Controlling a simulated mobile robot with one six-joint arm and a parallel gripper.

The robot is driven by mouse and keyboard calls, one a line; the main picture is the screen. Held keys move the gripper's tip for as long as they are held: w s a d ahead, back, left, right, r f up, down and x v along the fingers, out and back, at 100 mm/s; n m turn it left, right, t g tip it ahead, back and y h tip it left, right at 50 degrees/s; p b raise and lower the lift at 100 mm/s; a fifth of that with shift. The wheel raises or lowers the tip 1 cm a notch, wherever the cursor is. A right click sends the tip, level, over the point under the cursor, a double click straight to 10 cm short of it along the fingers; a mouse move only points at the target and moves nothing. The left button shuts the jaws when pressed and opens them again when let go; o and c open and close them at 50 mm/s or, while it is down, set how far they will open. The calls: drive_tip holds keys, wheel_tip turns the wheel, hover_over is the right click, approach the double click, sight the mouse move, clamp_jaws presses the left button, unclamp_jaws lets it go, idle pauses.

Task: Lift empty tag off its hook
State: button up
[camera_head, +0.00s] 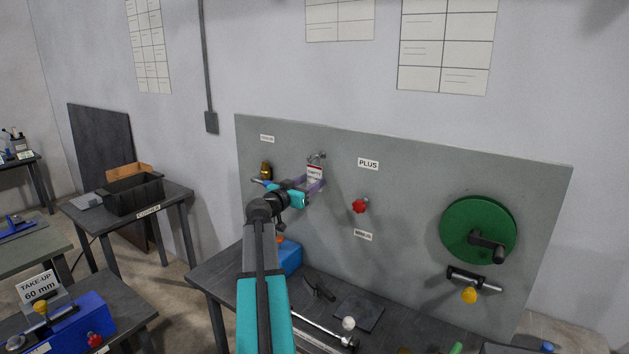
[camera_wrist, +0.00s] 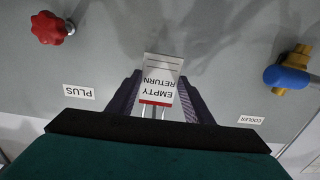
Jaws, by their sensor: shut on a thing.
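The empty tag (camera_head: 314,172) is a small white card with a red band, in front of the grey panel beneath a metal hook (camera_head: 317,156). In the wrist view the tag (camera_wrist: 161,80) appears upside down and reads "EMPTY RETURN". My gripper (camera_head: 313,185) is shut on the tag, with a dark purple finger on each side of it; the fingers also show in the wrist view (camera_wrist: 159,98). I cannot tell whether the tag still hangs on the hook.
A brass and blue valve (camera_head: 266,171) sits left of the tag, and a red knob (camera_head: 360,206) sits right of it. A green wheel with a crank (camera_head: 470,225) is farther right. Below stands a dark bench (camera_head: 215,277) with a blue box (camera_head: 290,257) and tools.

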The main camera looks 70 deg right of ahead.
drive_tip(key=shift+r, duration=0.3)
idle(0.4)
drive_tip(key=shift+r+b+v, duration=0.15)
drive_tip(key=shift+b+v, duration=0.7)
drive_tip(key=shift+v, duration=0.35)
drive_tip(key=shift+r+b+v, duration=0.15)
drive_tip(key=shift+b+v, duration=0.7)
drive_tip(key=shift+v, duration=0.35)
drive_tip(key=shift+c, duration=0.2)
drive_tip(key=shift+a, duration=0.1)
drive_tip(key=b+v, duration=0.4)
drive_tip(key=v, duration=0.2)
drive_tip(key=shift+a, duration=0.4)
drive_tip(key=shift+w, duration=0.1)
idle(0.3)
